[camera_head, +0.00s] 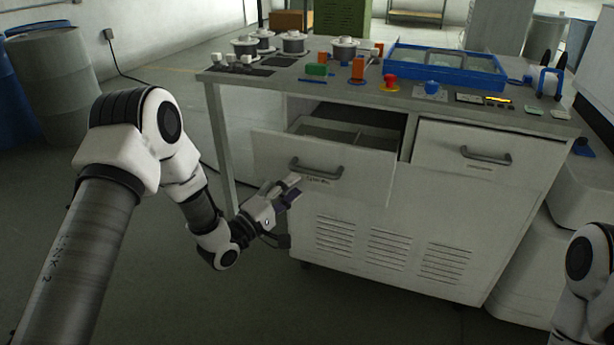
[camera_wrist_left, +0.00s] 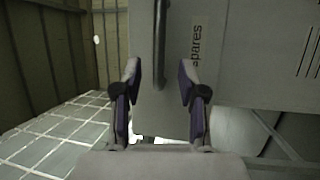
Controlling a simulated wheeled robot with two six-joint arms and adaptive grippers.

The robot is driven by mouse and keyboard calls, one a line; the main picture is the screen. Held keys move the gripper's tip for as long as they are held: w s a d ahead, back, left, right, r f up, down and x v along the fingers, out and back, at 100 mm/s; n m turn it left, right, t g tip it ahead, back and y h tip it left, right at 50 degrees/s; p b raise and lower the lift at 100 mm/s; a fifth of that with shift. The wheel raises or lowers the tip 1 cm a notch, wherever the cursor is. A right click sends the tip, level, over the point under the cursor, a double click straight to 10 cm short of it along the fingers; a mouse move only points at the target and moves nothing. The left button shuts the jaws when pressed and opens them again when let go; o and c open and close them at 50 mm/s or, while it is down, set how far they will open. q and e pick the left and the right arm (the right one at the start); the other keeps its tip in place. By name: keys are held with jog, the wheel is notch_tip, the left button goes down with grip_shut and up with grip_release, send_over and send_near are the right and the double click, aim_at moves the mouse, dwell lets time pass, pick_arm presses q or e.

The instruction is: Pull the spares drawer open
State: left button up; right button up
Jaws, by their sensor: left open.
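The spares drawer (camera_head: 345,174) is the left one of two in the grey workbench cabinet, and it stands pulled out with its inside showing. Its dark bar handle (camera_head: 316,169) is on its front, above a small label. In the left wrist view the label reads "spares" (camera_wrist_left: 196,45), and the handle (camera_wrist_left: 160,45) runs upright beyond the fingertips. My left gripper (camera_head: 292,188) is open just below and left of the handle; the wrist view shows its fingers (camera_wrist_left: 160,85) apart with nothing between them. My right gripper is not in view; only part of the right arm shows.
The second drawer (camera_head: 464,151), at right, is shut. The worktop (camera_head: 390,92) holds spools, orange and green blocks, a blue tray (camera_head: 445,66) and a red button (camera_head: 390,83). Barrels (camera_head: 55,70) stand at far left. The floor left of the cabinet is clear.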

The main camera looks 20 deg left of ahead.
pick_arm(q)
jog(key=v, duration=0.4)
jog(key=shift+s+a, duration=0.15)
jog(key=shift+s, duration=0.2)
jog(key=s+d+f+g+y, duration=0.1)
jog(key=s+d+f+g, duration=0.25)
jog(key=f, duration=0.55)
jog(key=s+d+f+g+y, duration=0.1)
jog(key=s+d+f+g, duration=0.2)
jog(key=s+f, duration=0.35)
jog(key=s+a+f+m+g+y, duration=0.1)
jog(key=s+f+m+g+y, duration=0.3)
jog(key=s+f, duration=0.6)
jog(key=s+a+f+m+g+y, duration=0.1)
jog(key=s+a+f+m+g, duration=0.2)
jog(key=s, duration=0.4)
jog(key=s+a+f+m+g+y, duration=0.1)
jog(key=s+a+m+g, duration=0.1)
jog(key=s+m+g, duration=0.45)
notch_tip(320, 180, up, 16)
jog(key=s+n+t+p, duration=0.1)
jog(key=p, duration=1.4)
jog(key=shift+s+d+f+n+t+p, duration=0.2)
jog(key=shift+n+t+p, duration=0.1)
jog(key=shift+n+t, duration=0.1)
